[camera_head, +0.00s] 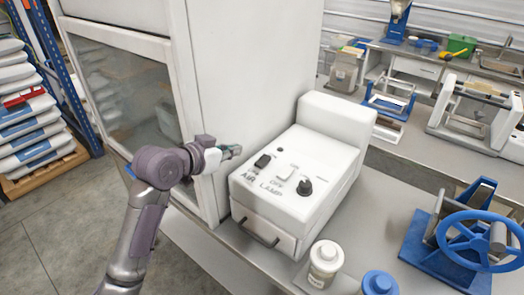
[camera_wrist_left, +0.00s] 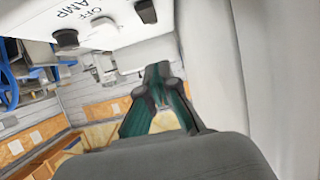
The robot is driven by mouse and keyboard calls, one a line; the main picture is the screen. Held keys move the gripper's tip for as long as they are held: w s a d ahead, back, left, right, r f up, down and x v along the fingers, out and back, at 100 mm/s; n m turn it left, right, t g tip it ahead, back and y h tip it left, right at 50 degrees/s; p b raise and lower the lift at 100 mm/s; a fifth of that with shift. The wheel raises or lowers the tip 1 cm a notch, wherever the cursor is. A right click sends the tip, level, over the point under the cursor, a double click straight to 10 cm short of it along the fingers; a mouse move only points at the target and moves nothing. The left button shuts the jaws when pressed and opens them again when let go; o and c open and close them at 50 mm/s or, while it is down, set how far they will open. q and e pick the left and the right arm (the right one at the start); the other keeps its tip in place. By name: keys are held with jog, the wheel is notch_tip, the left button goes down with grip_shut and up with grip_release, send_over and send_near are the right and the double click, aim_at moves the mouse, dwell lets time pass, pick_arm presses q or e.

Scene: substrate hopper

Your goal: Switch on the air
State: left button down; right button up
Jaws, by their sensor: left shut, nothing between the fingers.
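A white control box (camera_head: 275,205) stands on the bench with a sloped top panel. Its panel carries a black switch (camera_head: 262,161) above the word AIR, a white switch (camera_head: 287,171) by the word LAMP, and a black knob (camera_head: 304,187) beside the word OFF. My left gripper (camera_head: 236,151) is shut and empty, just left of the box's panel and apart from the black AIR switch. In the left wrist view, the shut fingers (camera_wrist_left: 160,75) are below the black switch (camera_wrist_left: 146,11); the knob (camera_wrist_left: 66,39) is further left. My right gripper is not in view.
A tall white cabinet (camera_head: 245,70) with a glass front rises close behind my left gripper. A white bottle (camera_head: 324,262) and a blue-capped one (camera_head: 379,284) stand before the box. A blue handwheel device (camera_head: 470,240) is at right. Bench between is clear.

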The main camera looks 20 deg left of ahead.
pick_arm(q)
jog(key=p, duration=0.3)
send_over(260, 160)
jog(key=s, duration=0.2)
jog(key=f, duration=0.3)
jog(key=shift+s+a+f, duration=0.1)
jog(key=shift+a+f, duration=0.05)
jog(key=shift+a, duration=0.15)
jog(key=f, duration=0.1)
jog(key=w+f, duration=0.1)
jog(key=f+p, duration=0.1)
jog(key=shift+w+d+f, duration=0.15)
jog(key=shift+w+d, duration=0.1)
jog(key=shift+w, duration=0.15)
jog(key=shift+w+f, duration=0.1)
jog(key=shift+f, duration=0.45)
